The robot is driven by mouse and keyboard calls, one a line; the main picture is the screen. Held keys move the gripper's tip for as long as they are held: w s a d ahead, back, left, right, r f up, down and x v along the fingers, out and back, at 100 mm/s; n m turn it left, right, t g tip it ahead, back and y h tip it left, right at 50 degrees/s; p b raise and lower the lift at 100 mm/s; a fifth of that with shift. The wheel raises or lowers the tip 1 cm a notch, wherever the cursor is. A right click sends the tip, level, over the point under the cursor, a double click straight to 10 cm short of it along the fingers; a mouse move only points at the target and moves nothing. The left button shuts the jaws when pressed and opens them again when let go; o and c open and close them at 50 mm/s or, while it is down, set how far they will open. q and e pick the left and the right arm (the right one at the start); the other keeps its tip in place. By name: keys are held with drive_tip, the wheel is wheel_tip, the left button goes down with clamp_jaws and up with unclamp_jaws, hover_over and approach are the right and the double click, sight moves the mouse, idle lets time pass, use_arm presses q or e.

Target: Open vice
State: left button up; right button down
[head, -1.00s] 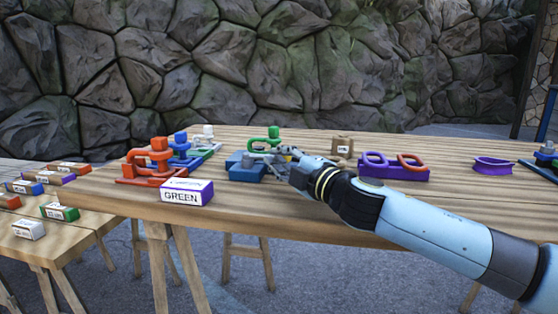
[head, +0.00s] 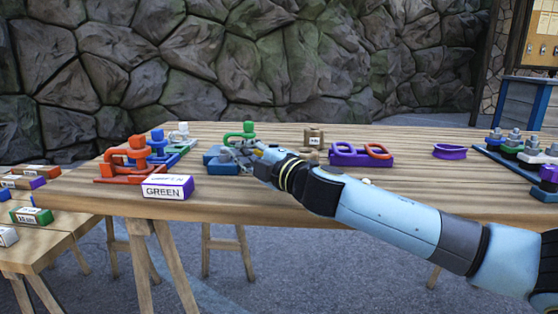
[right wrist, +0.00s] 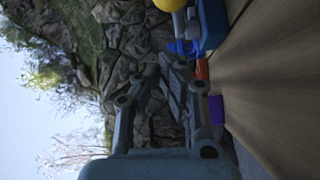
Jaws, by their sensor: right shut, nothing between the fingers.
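A blue vice (head: 214,158) stands on the wooden table, left of the middle in the head view. A green clamp-like piece (head: 248,129) shows just behind or above it; I cannot tell whether they are joined. My right gripper (head: 247,155) is shut and empty, at the vice's right side and hiding part of it. A small yellow part shows beside the gripper. In the right wrist view, my right gripper's fingers (right wrist: 170,85) are shut, with a yellow ball (right wrist: 170,4) and a blue body (right wrist: 213,22) near the top. Contact cannot be told. My left gripper is out of view.
Red clamps (head: 130,158) and a box marked GREEN (head: 168,187) stand left of the vice. A small brown box (head: 314,137), a purple holder with rings (head: 350,159) and a purple ring (head: 450,152) lie to the right. The table's middle front is mostly clear.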

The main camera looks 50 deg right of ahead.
drive_tip(key=shift+s+a+b, duration=0.25)
drive_tip(key=shift+s+b, duration=0.15)
drive_tip(key=shift+b, duration=0.1)
drive_tip(key=shift+s+d+f+b, duration=0.45)
drive_tip(key=shift+s+d+b, duration=0.15)
drive_tip(key=shift+d+b, duration=0.1)
drive_tip(key=s, duration=0.1)
drive_tip(key=s+b, duration=0.1)
drive_tip(key=s, duration=0.1)
drive_tip(key=shift+d+r, duration=0.1)
drive_tip(key=shift+d, duration=0.2)
drive_tip(key=s+d, duration=0.1)
drive_tip(key=s, duration=0.2)
drive_tip(key=shift+d+r+p, duration=0.1)
drive_tip(key=shift+d+p, duration=0.2)
drive_tip(key=shift+d, duration=0.05)
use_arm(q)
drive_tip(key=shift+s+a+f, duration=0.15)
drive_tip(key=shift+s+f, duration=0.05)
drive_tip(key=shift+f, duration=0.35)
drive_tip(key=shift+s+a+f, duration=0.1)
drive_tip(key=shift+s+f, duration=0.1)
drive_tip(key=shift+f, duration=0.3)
use_arm(e)
drive_tip(key=shift+s+d, duration=0.25)
drive_tip(key=shift+s, duration=0.3)
